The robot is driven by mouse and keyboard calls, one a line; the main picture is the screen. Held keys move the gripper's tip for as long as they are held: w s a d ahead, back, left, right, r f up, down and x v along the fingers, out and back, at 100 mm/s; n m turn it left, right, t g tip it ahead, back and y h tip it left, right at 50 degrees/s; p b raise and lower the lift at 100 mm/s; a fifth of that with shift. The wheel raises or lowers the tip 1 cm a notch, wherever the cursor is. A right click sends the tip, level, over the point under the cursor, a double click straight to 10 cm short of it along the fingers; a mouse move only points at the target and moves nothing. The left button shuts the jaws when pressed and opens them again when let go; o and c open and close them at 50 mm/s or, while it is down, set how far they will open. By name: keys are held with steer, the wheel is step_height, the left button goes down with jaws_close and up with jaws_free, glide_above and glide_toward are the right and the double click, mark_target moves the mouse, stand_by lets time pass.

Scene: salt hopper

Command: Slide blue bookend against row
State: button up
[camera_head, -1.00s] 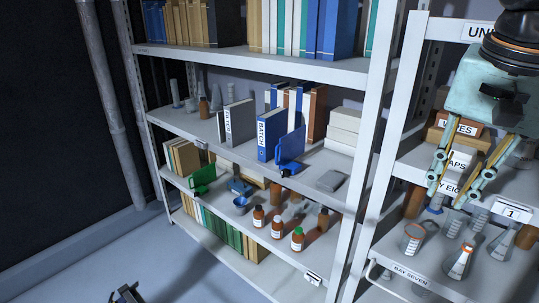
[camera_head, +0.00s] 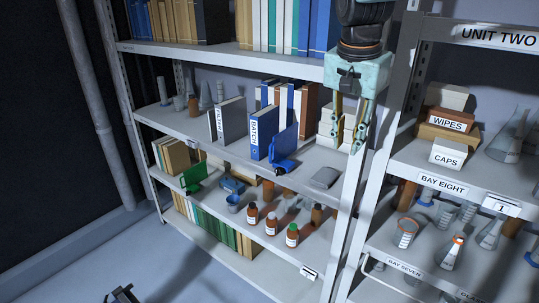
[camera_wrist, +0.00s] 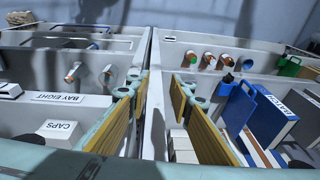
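The blue bookend (camera_head: 284,146) stands upright on the middle shelf of the left unit, its base toward the shelf front. It is just right of the blue BATCH binder (camera_head: 262,133), at the front of a row of white, blue and brown books (camera_head: 290,95). I cannot tell whether bookend and binder touch. In the wrist view the bookend (camera_wrist: 238,106) is right of my fingers, beside the BATCH binder (camera_wrist: 271,118). My gripper (camera_head: 347,128) is open and empty, pointing down in front of the upright between the units, right of the bookend; its fingers (camera_wrist: 159,100) are spread wide.
A grey object (camera_head: 324,177) lies right of the bookend; white boxes (camera_head: 327,130) are stacked behind it. A grey binder (camera_head: 228,120) stands left. The upper shelf (camera_head: 240,56) overhangs. The post (camera_head: 362,200) and right unit with CAPS box (camera_head: 450,154) are near my gripper.

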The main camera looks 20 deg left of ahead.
steer(key=w+a+f+n+t+p, duration=0.1)
steer(key=w+a+f, duration=0.1)
steer(key=w+a, duration=0.4)
steer(key=w+a+f+n, duration=0.1)
steer(key=w+a, duration=0.2)
steer(key=a, duration=0.5)
steer(key=n+t, duration=0.1)
glide_toward(270, 153)
steer(key=p+v, duration=0.1)
steer(key=v, duration=0.1)
steer(key=shift+a+r, duration=0.2)
steer(key=shift+r, duration=0.1)
steer(key=shift+f, duration=0.1)
steer(key=shift+x, duration=6.85)
steer(key=shift+s+d, duration=0.1)
steer(key=shift+d, duration=0.05)
steer(key=shift+c, duration=0.2)
steer(key=c, duration=0.6)
